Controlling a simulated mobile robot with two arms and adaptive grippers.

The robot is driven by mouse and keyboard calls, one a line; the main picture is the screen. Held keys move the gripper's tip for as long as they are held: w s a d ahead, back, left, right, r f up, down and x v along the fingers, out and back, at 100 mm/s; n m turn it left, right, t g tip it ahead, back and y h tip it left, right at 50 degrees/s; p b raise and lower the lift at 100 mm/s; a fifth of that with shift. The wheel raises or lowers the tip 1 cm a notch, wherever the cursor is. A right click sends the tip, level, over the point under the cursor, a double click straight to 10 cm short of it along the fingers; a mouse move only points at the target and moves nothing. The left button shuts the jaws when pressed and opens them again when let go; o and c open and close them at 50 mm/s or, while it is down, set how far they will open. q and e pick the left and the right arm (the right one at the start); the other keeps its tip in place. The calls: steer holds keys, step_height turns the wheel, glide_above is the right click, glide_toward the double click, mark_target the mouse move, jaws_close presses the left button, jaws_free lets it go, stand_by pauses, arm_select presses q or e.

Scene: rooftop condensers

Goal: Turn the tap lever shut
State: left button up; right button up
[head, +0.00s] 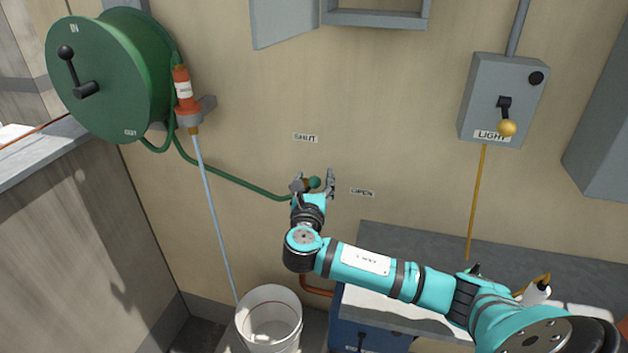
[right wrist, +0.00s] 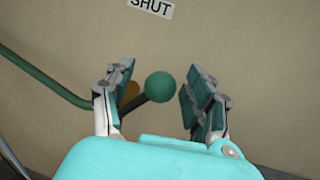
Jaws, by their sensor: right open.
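The tap lever has a round green knob (head: 314,183) on a short dark arm, and points right toward the OPEN label (head: 362,192). The SHUT label (head: 305,138) is above the tap. In the right wrist view the green knob (right wrist: 160,87) sits between the fingers, with a gap on each side. My right gripper (head: 313,180) is open around it; the right wrist view shows both its fingers (right wrist: 155,78) apart. The brass tap body is partly hidden behind a finger. My left gripper is not in view.
A green hose runs from the tap to the hose reel (head: 105,75). A pale blue stream (head: 212,215) runs from the red nozzle (head: 184,95) to a white bucket (head: 269,294). A grey switch box (head: 480,85) labelled LIGHT is at right.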

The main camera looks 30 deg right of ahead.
steer(key=shift+c, duration=0.4)
jaws_close()
steer(key=shift+f, duration=0.1)
steer(key=shift+w+f, duration=0.1)
steer(key=shift+f, duration=0.05)
